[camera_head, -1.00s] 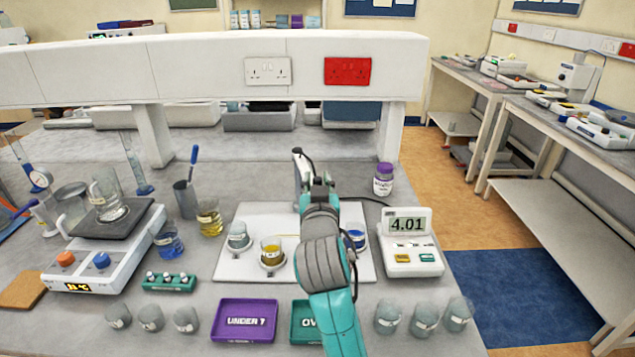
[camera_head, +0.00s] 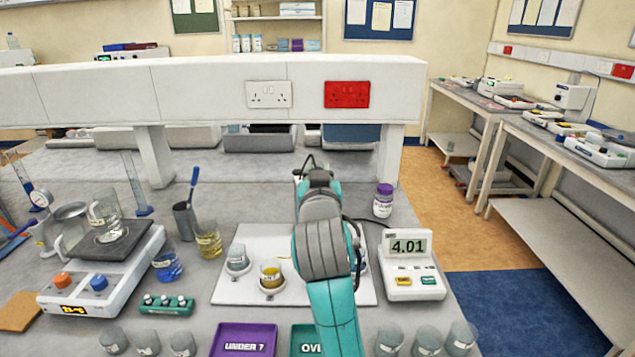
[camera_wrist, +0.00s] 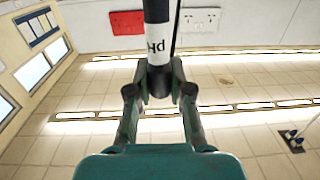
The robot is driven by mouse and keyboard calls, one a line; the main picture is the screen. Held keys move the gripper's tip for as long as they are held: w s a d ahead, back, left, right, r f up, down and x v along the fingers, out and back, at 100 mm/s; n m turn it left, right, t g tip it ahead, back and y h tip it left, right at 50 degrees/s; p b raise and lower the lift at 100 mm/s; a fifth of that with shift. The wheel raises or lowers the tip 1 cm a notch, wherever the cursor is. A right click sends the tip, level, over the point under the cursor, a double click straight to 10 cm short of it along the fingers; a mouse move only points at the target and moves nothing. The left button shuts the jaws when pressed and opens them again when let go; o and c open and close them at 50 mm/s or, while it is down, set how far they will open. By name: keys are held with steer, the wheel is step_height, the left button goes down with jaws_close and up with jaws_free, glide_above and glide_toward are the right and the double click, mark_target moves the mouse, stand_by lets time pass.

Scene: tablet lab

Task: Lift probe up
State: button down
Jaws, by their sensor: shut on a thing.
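The pH probe (camera_wrist: 157,42) is a dark rod with a white band marked "pH". In the wrist view it stands between the fingers of my gripper (camera_wrist: 158,86), which is shut on it. In the head view my arm hides most of the gripper and the probe's lower end. The pH meter (camera_head: 407,262) at right reads 4.01. A white tray (camera_head: 235,292) lies under my arm.
A purple "UNDER 7" tray (camera_head: 243,341) and a green tray (camera_head: 303,341) lie in front. A hotplate (camera_head: 105,275), a beaker of yellow liquid (camera_head: 208,241) and one of blue liquid (camera_head: 167,266) stand left. A purple-capped bottle (camera_head: 383,203) stands behind the meter.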

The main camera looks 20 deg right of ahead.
steer(key=shift+r, duration=0.3)
steer(key=c, duration=1)
jaws_free()
steer(key=shift+c, duration=0.2)
steer(key=shift+f, duration=0.1)
steer(key=v, duration=1.2)
steer(key=shift+s, duration=0.1)
